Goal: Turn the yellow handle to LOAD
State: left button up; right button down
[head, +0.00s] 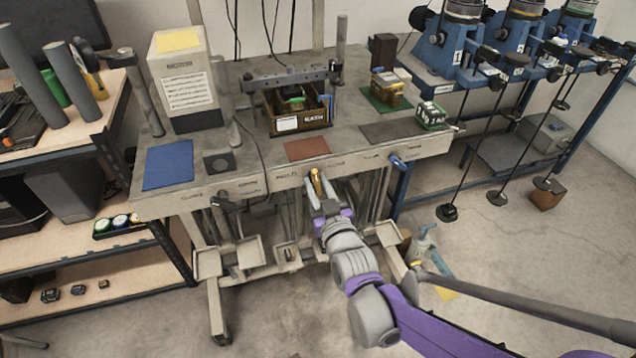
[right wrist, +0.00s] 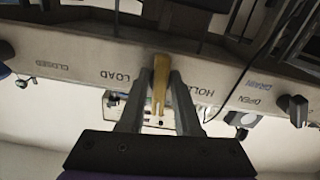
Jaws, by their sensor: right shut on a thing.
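The yellow handle (head: 316,181) is on the front edge of the grey workbench (head: 360,150), near its middle. My right gripper (head: 320,198) is shut on it, with the arm reaching up from the lower right. In the right wrist view the yellow handle (right wrist: 160,85) stands upright in the picture between the two fingers of my right gripper (right wrist: 159,112). The word LOAD (right wrist: 115,76) is to its left there, and HOLD (right wrist: 203,89) is to its right, partly behind a finger. The handle's pivot is not clear. My left gripper is not in view.
A blue handle (head: 397,161) is on the bench edge to the right, and a dark handle (head: 222,203) to the left. Pale trays (head: 287,256) hang below the edge. A wooden box (head: 301,117) stands on the bench. A blue lever rack (head: 455,55) stands at the right.

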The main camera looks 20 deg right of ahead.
jog(key=m, duration=0.5)
jog(key=shift+a+m+p, duration=0.15)
jog(key=shift+m+p, duration=0.15)
jog(key=shift+a+m, duration=0.1)
jog(key=shift+m, duration=2.1)
jog(key=c, duration=0.8)
grip_release()
jog(key=shift+r, duration=0.1)
jog(key=shift+s, duration=0.1)
jog(key=s+p, duration=0.1)
jog(key=s, duration=0.9)
jog(key=shift+s+d, duration=0.2)
jog(key=shift+s, duration=0.15)
